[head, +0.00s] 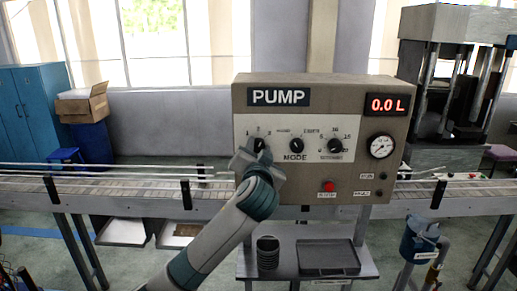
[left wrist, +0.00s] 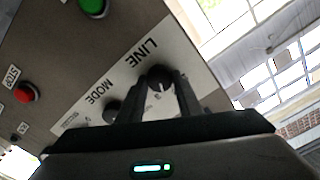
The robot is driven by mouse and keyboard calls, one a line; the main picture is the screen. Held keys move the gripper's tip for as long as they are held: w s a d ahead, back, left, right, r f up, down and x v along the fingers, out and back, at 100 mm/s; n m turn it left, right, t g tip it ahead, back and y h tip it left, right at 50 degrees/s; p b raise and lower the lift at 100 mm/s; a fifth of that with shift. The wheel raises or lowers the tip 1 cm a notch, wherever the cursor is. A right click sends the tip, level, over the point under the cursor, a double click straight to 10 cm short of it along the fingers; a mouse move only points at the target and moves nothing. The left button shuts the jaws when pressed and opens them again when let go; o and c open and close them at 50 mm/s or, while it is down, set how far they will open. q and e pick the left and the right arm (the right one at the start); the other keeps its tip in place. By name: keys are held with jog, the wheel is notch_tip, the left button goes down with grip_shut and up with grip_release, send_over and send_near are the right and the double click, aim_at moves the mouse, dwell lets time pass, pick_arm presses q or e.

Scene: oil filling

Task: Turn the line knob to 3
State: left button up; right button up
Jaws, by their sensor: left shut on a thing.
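The tan pump box (head: 240,105) shows in the head view with a white strip of dark knobs. The line knob (head: 259,143) is the leftmost, and my left gripper (head: 257,150) is on it from the front. In the left wrist view, the line knob (left wrist: 160,75) sits between the two fingers of my left gripper (left wrist: 162,90), next to the word LINE. The fingers are shut on it. Its pointer cannot be read clearly, and part of its scale is hidden. My right gripper is not in view.
The mode knob (head: 297,144) and another knob (head: 335,145) are to the right. A green button (left wrist: 93,5) shows in the wrist view.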

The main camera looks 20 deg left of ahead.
pick_arm(q)
jog(key=shift+m+p, duration=0.85)
jog(key=shift+m, duration=1.15)
jog(key=o, duration=1)
jog(key=shift+o, duration=0.2)
